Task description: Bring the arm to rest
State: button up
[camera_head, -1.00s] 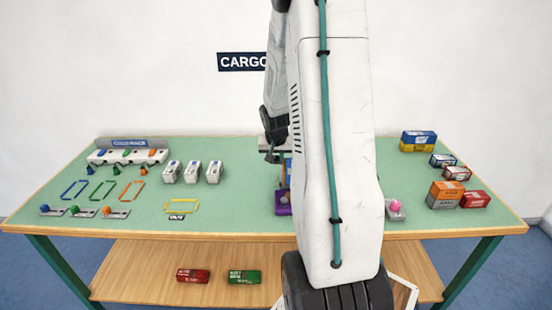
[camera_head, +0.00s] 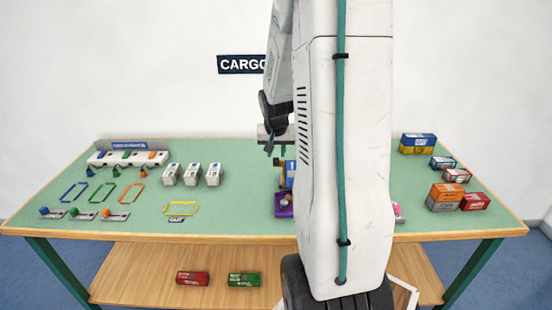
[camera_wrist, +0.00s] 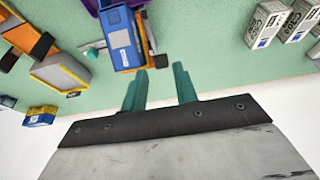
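My white arm stands upright across the middle of the head view and hides part of the table. My gripper (camera_head: 272,145) shows just left of the arm, above the back of the green table. In the wrist view its two teal fingers (camera_wrist: 160,88) are spread apart with only green table top between them. A blue container (camera_wrist: 121,40) with orange parts beside it lies beyond the left finger, and I see no finger gripping it. In the head view that blue container (camera_head: 290,176) is partly hidden behind my arm.
The green table (camera_head: 245,190) holds a rack (camera_head: 128,157), several white containers (camera_head: 191,174) and coloured outlines at left. Stacked containers (camera_head: 446,197) stand at right. A red box (camera_head: 193,278) and a green box (camera_head: 244,279) lie on the lower shelf. The wall behind carries a sign (camera_head: 240,64).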

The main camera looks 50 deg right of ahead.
jog(key=shift+v, duration=0.75)
jog(key=s+a+r+n+y, duration=0.1)
jog(key=s+a+r+n, duration=0.2)
jog(key=s+a, duration=0.3)
jog(key=s+a+r+n+y, duration=0.1)
jog(key=s+a+r+n, duration=0.3)
jog(key=a, duration=1.3)
jog(key=s+a+r+n+g+y, duration=0.1)
jog(key=s+a+r+n, duration=0.2)
jog(key=a, duration=0.9)
jog(key=s+r, duration=0.3)
jog(key=s, duration=0.2)
jog(key=shift+s+a+r, duration=0.25)
jog(key=shift+s+r, duration=0.1)
